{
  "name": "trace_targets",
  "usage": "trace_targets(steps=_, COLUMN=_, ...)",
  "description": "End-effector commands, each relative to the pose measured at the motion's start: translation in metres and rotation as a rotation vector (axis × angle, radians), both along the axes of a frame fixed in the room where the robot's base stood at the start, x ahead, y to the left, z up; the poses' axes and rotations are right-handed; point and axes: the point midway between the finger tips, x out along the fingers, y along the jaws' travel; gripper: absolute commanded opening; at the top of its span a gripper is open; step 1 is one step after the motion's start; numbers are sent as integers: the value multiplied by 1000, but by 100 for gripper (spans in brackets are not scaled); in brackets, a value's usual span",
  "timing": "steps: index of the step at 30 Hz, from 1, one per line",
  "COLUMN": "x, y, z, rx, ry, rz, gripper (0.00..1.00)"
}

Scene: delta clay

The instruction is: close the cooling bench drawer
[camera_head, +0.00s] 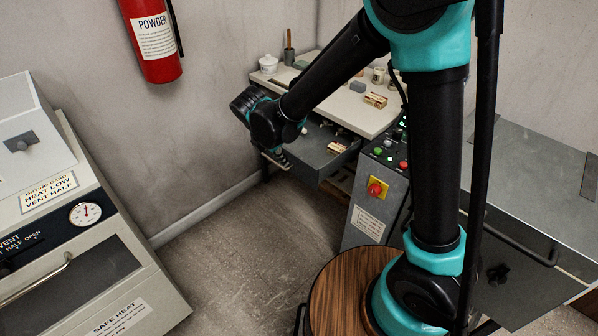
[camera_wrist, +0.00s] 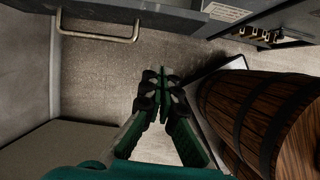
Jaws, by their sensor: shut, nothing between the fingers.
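The cooling bench drawer (camera_head: 322,152) is a grey tray pulled out from under the pale bench top (camera_head: 335,95) at the back. Small items lie in it. My gripper (camera_head: 276,157) hangs in front of the drawer's left front end, pointing down, and appears small and dark. I cannot tell whether it touches the drawer. In the wrist view my gripper (camera_wrist: 160,84) is shut with its green fingers together and nothing between them. There a bar handle (camera_wrist: 98,28) on a grey front shows at the upper left, apart from the fingertips.
A control box (camera_head: 378,190) with a red stop button stands right of the drawer. A kiln-like cabinet (camera_head: 75,250) stands at left, a grey cabinet (camera_head: 540,190) at right. A fire extinguisher (camera_head: 150,40) hangs on the wall. The floor (camera_head: 240,250) between is clear.

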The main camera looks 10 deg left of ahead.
Motion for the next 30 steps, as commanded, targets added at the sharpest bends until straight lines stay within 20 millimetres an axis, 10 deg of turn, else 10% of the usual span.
trace_targets(steps=22, x=24, y=-23, z=-97, rx=-17, ry=11, rz=49, gripper=0)
trace_targets(steps=30, x=51, y=-43, z=-95, rx=-17, ry=11, rz=48, gripper=0)
